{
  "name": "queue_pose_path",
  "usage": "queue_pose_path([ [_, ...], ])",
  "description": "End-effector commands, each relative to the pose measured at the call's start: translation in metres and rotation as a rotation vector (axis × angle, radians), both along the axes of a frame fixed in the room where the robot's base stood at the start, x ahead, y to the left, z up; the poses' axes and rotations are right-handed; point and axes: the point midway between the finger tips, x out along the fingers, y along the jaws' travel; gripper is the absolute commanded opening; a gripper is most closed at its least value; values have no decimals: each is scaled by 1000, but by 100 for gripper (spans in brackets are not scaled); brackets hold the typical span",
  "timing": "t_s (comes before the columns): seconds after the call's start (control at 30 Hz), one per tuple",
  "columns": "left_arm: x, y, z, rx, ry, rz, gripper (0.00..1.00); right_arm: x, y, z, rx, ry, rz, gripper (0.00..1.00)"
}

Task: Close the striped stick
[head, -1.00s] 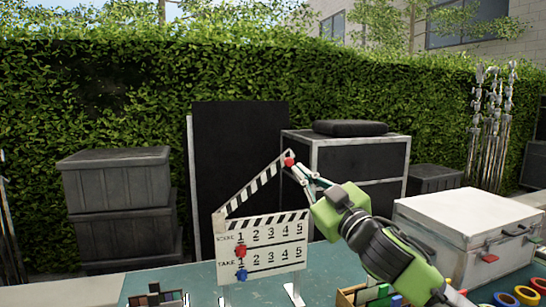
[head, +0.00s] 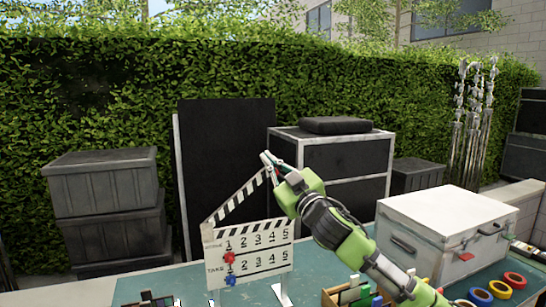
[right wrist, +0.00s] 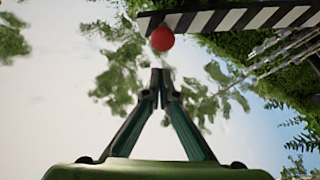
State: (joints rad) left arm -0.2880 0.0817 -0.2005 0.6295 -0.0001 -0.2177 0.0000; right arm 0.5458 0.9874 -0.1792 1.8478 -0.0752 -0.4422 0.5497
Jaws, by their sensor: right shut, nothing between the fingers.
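The clapperboard (head: 262,260) stands upright on the table, white with rows of black numbers. Its black-and-white striped stick (head: 236,202) is raised, tilted up to the right from the hinge at the board's left, with an open wedge beneath it. My right gripper (head: 266,157) is at the stick's raised end, its fingertips just above it in the head view. In the right wrist view, the shut, empty fingers (right wrist: 160,73) point at the red knob (right wrist: 162,39) at the end of the stick (right wrist: 240,18), apparently a little short of it. My left gripper is not in view.
A white case (head: 447,230) stands on the table at right, with coloured rings (head: 480,297) in front. A wooden tray of small items (head: 350,292) is below my right arm. Dark cases (head: 108,205) stand behind at left; a black panel (head: 228,150) stands behind the board.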

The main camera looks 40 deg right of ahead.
Motion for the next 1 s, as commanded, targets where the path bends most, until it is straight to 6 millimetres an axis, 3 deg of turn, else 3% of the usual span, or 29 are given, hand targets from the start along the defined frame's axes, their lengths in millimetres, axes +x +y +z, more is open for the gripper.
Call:
queue_pose_path([
  [0.33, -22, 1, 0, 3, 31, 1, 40, -2, -12, -25, 0, 1, 0, 0],
  [0.77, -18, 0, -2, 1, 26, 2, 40, -3, -13, -27, 4, -1, 0, 0],
  [1.0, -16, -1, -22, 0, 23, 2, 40, -5, -24, -46, 72, -16, 0, 0],
])
